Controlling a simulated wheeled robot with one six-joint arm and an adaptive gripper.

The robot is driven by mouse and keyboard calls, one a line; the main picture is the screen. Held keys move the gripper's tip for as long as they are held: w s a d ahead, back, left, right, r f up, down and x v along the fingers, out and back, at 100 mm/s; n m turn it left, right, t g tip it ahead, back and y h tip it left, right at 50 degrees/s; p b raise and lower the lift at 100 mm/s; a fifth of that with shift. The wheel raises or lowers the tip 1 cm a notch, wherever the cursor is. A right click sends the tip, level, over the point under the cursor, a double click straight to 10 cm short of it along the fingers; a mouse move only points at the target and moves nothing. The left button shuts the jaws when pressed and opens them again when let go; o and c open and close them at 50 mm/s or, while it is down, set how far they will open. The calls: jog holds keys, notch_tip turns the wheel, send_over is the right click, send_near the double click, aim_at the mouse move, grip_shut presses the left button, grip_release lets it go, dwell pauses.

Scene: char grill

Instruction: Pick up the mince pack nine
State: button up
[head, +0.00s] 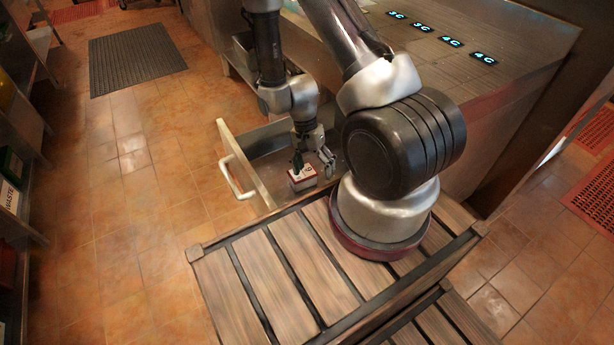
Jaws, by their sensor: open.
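A small red and white pack (303,180) sits inside the open drawer, near the drawer's front panel. Its label is too small to read, so I cannot confirm the number on it. My gripper (314,167) points down into the drawer, with its fingers open at the pack. One dark finger is in front of the pack and hides part of it; the other is on its right side. I cannot tell whether the fingers touch the pack.
The drawer front (247,163) with its white handle (238,180) stands pulled out from the counter (500,75). Drawer walls surround the gripper closely. A dark floor mat (135,58) lies at the upper left. Shelving (20,130) lines the left edge; the tiled floor between is clear.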

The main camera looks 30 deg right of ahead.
aim_at(302, 172)
jog(key=w+m+t, duration=0.1)
jog(key=w+m, duration=0.1)
jog(key=w+f+m+t, duration=0.1)
jog(key=w+m, duration=0.1)
jog(key=w, duration=0.1)
jog(key=w+f+m+t, duration=0.1)
jog(key=w+m, duration=0.1)
jog(key=shift+w+d+f, duration=0.15)
jog(key=shift+w+d, duration=0.05)
jog(key=shift+d, duration=0.05)
jog(key=shift+w+m, duration=0.2)
jog(key=shift+m, duration=0.4)
jog(key=shift+f, duration=0.35)
notch_tip(302, 172, down, 7)
jog(key=shift+f, duration=0.1)
jog(key=c, duration=1.3)
